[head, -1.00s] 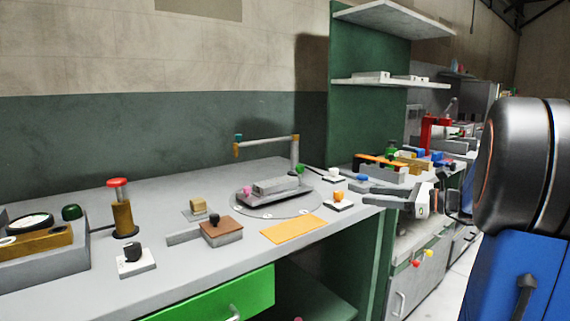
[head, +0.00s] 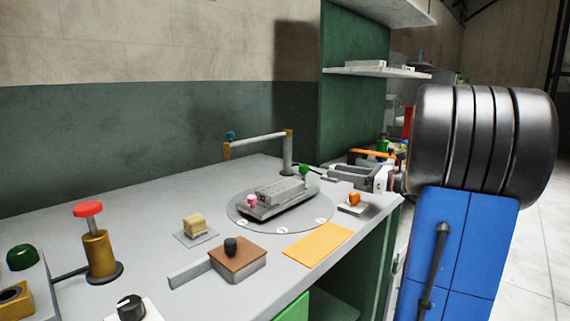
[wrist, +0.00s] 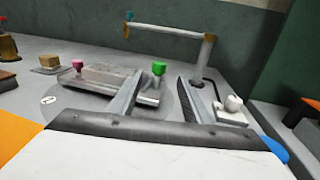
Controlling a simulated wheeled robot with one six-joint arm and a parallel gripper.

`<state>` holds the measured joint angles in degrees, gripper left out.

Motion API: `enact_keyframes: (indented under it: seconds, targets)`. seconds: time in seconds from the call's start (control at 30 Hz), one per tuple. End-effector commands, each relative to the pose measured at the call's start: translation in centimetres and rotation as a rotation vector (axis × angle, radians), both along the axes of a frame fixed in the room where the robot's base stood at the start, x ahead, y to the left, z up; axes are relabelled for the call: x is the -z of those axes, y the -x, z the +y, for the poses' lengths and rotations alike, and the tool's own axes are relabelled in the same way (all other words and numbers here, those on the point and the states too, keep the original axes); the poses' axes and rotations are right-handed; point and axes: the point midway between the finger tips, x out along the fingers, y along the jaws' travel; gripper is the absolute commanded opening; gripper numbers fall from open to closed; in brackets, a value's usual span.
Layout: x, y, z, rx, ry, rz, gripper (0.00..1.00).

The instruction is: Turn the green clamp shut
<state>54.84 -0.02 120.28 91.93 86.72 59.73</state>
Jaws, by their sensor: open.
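The green clamp knob (head: 303,169) stands at the right end of a grey fixture (head: 280,191) on a round grey plate (head: 245,221). In the wrist view the green knob (wrist: 158,68) shows upright on its small base, ahead and framed between my two fingers. A pink knob (head: 251,200) stands at the fixture's other end; it also shows in the wrist view (wrist: 77,64). My gripper (head: 326,174) is open and empty, just right of the green knob in the head view. Contact with the knob cannot be told.
A post with a horizontal bar (head: 258,142) stands behind the plate. A white knob on a base (wrist: 233,103) is close to my right finger. An orange knob (head: 354,198) and orange mat (head: 318,243) lie in front. A green panel (head: 352,120) rises at the right.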

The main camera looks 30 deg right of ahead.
Motion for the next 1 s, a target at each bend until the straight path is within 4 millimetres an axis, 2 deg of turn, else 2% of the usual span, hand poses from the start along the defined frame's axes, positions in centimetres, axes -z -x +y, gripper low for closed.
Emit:
enact_keyframes:
  seconds: [0.27,1.0]
  targets:
    - [0.0,-2.7,1.8,-0.004,0.0,0.0,0.45]
    - [0.0,-12.4,7.7,-0.003,0.001,-0.001,0.45]
